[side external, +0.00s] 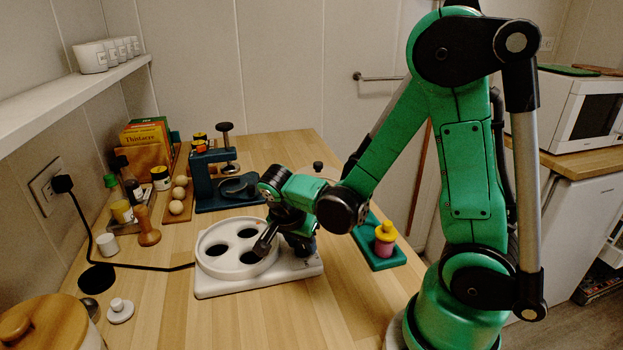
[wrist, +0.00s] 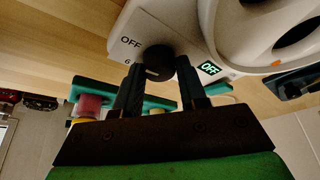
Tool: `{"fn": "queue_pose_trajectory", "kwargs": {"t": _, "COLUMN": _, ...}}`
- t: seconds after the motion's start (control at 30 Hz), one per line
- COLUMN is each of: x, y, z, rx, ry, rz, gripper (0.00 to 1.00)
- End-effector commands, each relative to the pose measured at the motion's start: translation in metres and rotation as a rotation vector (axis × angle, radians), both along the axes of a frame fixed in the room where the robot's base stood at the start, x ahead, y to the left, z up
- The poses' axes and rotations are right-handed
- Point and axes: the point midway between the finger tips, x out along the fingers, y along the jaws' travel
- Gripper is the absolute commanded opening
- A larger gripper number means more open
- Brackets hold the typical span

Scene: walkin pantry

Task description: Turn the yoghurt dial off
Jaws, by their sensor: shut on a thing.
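The white yoghurt maker (side external: 222,287) stands on the wooden counter, with several dark round wells in its top. In the wrist view its white base (wrist: 126,22) carries a dark round dial (wrist: 153,56). My gripper (wrist: 160,72) is shut on the dial, one finger on each side. In the side view my gripper (side external: 297,243) is at the maker's right end and hides the dial. The dial's pointer direction is unclear.
A black cord (side external: 135,265) runs from the wall socket to the maker. A teal press (side external: 225,188) stands behind it. A green tray (side external: 391,261) with a pink and yellow bottle (side external: 385,240) is to the right. The front counter is mostly clear.

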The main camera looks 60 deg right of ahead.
Motion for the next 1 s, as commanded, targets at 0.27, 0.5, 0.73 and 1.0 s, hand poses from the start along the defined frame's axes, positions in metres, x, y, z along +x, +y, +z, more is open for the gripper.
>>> {"fn": "queue_pose_trajectory", "kwargs": {"t": 0.27, "x": 0.0003, "y": 0.0005, "z": -0.0003, "rx": 0.003, "ry": 0.000, "rz": -0.049, "gripper": 0.00}}
{"fn": "queue_pose_trajectory", "kwargs": {"t": 0.5, "x": 0.0003, "y": 0.0005, "z": -0.0003, "rx": 0.003, "ry": 0.000, "rz": -0.052, "gripper": 0.00}}
{"fn": "queue_pose_trajectory", "kwargs": {"t": 0.73, "x": 0.0003, "y": 0.0005, "z": -0.0003, "rx": 0.003, "ry": 0.000, "rz": -0.051, "gripper": 0.62}}
{"fn": "queue_pose_trajectory", "kwargs": {"t": 1.0, "x": 0.0003, "y": 0.0003, "z": -0.0001, "rx": 0.002, "ry": 0.000, "rz": -0.051, "gripper": 0.68}}
